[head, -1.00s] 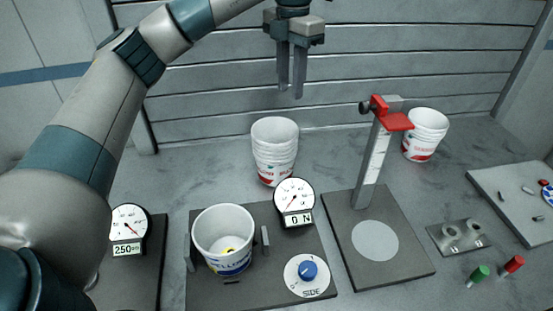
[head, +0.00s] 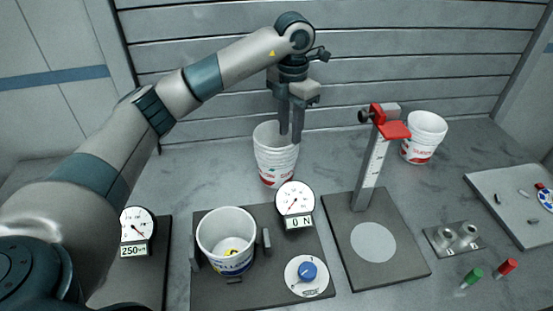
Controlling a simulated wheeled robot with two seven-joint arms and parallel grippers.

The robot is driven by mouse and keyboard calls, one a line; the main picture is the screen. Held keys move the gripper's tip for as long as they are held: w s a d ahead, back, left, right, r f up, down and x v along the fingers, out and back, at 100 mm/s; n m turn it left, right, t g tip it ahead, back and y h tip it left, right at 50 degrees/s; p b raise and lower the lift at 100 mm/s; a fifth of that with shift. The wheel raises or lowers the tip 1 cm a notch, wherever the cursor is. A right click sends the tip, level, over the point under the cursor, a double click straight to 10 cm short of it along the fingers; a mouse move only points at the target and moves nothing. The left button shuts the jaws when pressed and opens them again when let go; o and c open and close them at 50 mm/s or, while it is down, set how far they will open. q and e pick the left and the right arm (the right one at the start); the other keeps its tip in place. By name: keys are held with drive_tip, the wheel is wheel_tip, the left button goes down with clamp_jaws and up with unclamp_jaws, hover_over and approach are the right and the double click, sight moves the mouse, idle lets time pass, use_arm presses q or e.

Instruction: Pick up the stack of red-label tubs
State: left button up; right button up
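A stack of nested white tubs with red labels (head: 275,165) stands upright on the grey bench at the back centre. My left gripper (head: 291,138) points down at the right side of its top rim. Its two fingers are a little apart with nothing visibly clamped; one tip overlaps the mouth and the other the right rim. I cannot tell whether they touch it. A second white stack with red lettering (head: 424,136) stands at the back right, behind the red-topped post. My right gripper is not in view.
A tub with a blue and yellow label (head: 227,240) sits in a fixture with a dial gauge (head: 295,199) reading 0 N. A post with a red clamp (head: 372,160) stands on a dark plate. Another gauge (head: 137,226) is at left. Green (head: 472,277) and red (head: 505,268) pegs lie front right.

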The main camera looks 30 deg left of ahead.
sight(292, 146)
use_arm(q)
drive_tip(key=shift+f, duration=0.4)
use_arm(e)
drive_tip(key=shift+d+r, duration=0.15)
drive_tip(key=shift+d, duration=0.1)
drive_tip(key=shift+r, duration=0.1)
